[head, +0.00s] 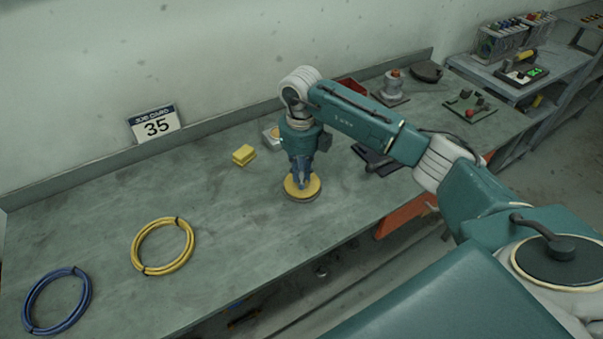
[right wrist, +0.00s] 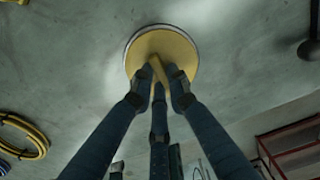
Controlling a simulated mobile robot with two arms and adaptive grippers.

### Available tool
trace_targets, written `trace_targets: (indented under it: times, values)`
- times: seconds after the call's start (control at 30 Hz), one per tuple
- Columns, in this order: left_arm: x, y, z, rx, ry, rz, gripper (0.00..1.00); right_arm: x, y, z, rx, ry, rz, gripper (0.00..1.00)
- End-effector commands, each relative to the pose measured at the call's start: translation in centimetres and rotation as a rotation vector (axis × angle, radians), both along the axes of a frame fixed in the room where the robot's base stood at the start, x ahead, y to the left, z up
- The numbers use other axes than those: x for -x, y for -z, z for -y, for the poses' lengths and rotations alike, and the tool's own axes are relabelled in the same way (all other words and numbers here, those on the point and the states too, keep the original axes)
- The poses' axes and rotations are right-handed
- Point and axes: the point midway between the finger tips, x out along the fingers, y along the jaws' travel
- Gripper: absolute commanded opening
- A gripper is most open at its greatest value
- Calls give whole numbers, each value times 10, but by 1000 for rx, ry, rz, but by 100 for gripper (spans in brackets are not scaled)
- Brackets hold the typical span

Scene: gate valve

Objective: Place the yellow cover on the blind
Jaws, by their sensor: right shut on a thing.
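The yellow cover (head: 302,187) is a flat round disc on the workbench below my right gripper (head: 301,182). It sits over a grey round piece (head: 303,199), which looks like the blind; only its rim shows beneath the cover. In the right wrist view the cover (right wrist: 160,50) has a pale rim around part of its edge. The fingers of my right gripper (right wrist: 160,78) are closed around a raised yellow handle in its middle. I cannot tell whether the cover rests fully on the grey piece. My left gripper is not in view.
A yellow block (head: 244,155) lies on the bench (head: 215,215) left of my arm. A yellow coil (head: 163,246) and a blue coil (head: 56,300) lie at the left. A job card (head: 156,124) stands at the wall. A valve-like part (head: 393,86) stands at the back right.

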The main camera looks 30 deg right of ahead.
Motion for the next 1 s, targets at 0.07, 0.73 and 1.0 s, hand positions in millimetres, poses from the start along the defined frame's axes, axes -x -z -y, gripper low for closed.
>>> trace_targets:
  times: [0.07,0.73,1.0]
  values:
    - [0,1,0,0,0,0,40,-1,0,0,0,0,1,0]
    - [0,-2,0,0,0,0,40,0,-4,0,0,1,1,34]
    - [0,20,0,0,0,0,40,-2,-46,0,1,1,8,34]
